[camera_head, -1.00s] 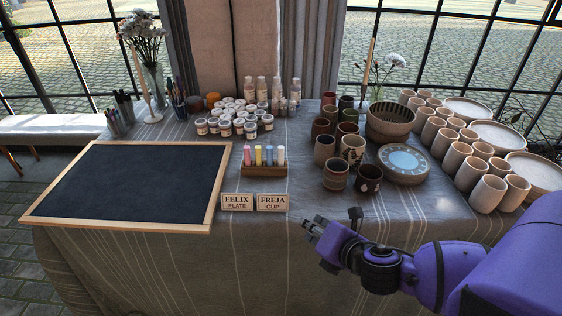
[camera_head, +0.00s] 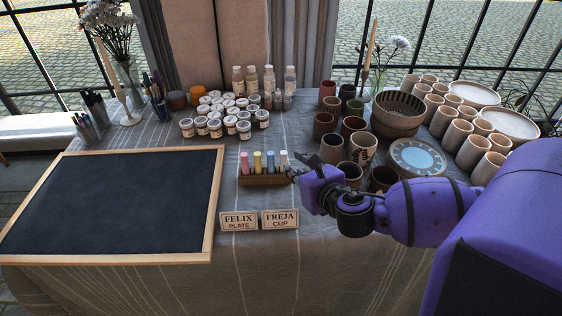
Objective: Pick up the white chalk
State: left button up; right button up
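The white chalk (camera_head: 284,160) stands upright at the right end of a small wooden holder (camera_head: 262,180). Pink, yellow and blue chalks stand to its left in the same holder. My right gripper (camera_head: 297,167) is just right of the white chalk, with its dark fingers pointing left toward it. The fingers are small and partly hidden by the purple gripper body, so I cannot tell whether they are open or touch the chalk. My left gripper is not in view.
A framed blackboard (camera_head: 110,200) lies at the left. Name cards, FELIX PLATE (camera_head: 238,221) and FREJA CUP (camera_head: 280,219), stand in front of the holder. Paint jars (camera_head: 230,125) stand behind it. Dark cups (camera_head: 331,148) and a blue-centred plate (camera_head: 416,157) are by my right arm.

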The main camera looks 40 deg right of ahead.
aim_at(285, 160)
jog(key=x, duration=0.4)
jog(key=shift+w+d, duration=0.1)
jog(key=shift+w, duration=0.25)
jog(key=shift+w+f, duration=0.2)
jog(key=shift+w, duration=0.2)
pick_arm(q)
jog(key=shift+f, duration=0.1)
pick_arm(e)
grip_shut()
